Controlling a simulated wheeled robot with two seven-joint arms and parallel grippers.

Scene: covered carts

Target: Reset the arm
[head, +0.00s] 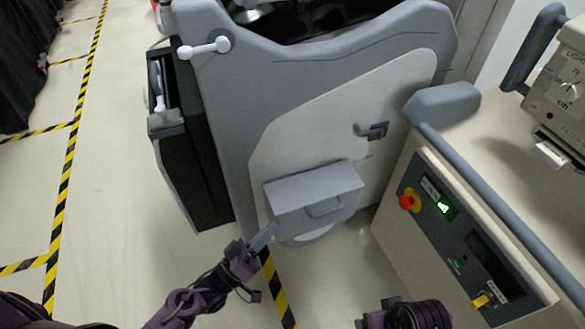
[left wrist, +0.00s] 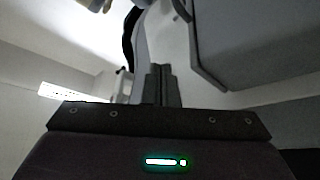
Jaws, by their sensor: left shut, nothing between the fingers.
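My left gripper (head: 262,238) is shut and empty in the head view, at the lower middle. Its fingertips are just left of and below the grey box-shaped compartment (head: 313,198) on the front of a large grey cart; I cannot tell whether they touch it. In the left wrist view the two dark fingers (left wrist: 160,84) are together with nothing between them. A dark part of my right arm shows at the bottom edge of the head view, but its gripper fingers are not in view.
The grey cart (head: 330,45) fills the middle. A beige console (head: 455,245) with a red button (head: 406,202) stands to the right. A grey machine with a dial (head: 560,90) is at far right. Floor (head: 115,215) with yellow-black tape is clear at left.

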